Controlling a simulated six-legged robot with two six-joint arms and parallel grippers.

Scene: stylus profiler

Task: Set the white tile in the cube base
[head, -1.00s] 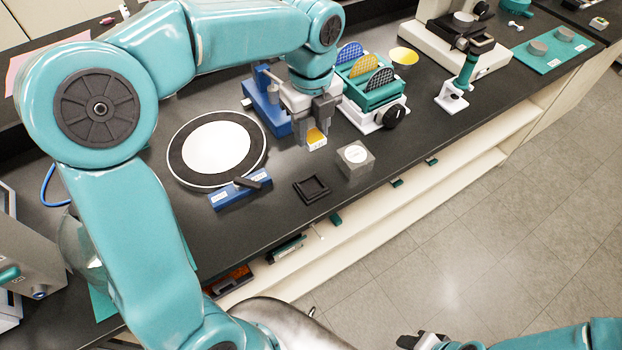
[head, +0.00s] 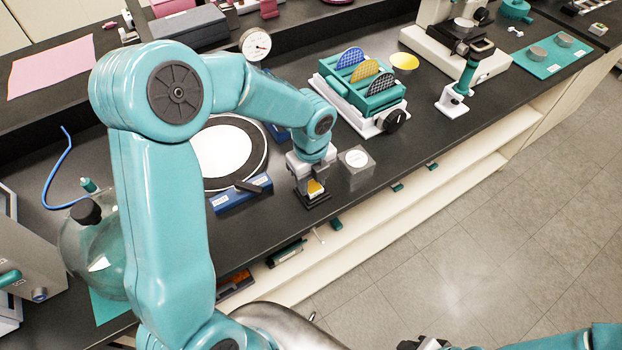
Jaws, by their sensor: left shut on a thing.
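My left gripper (head: 316,186) is shut on a small tile (head: 315,190), which shows a yellow-orange face and a white edge. It holds the tile low, directly over a black square frame (head: 313,203) that looks like the cube base, near the front edge of the bench. The fingers hide most of the frame, and I cannot tell whether the tile touches it. My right gripper (head: 425,343) is at the bottom edge, far from the tile and partly cut off; its opening is unclear.
A grey block with a round white top (head: 357,160) stands close right of the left gripper. A blue holder (head: 240,193) and a black-rimmed white disc (head: 222,152) lie to the left. A teal rack of wafers (head: 368,90) stands behind. The bench's front edge is near.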

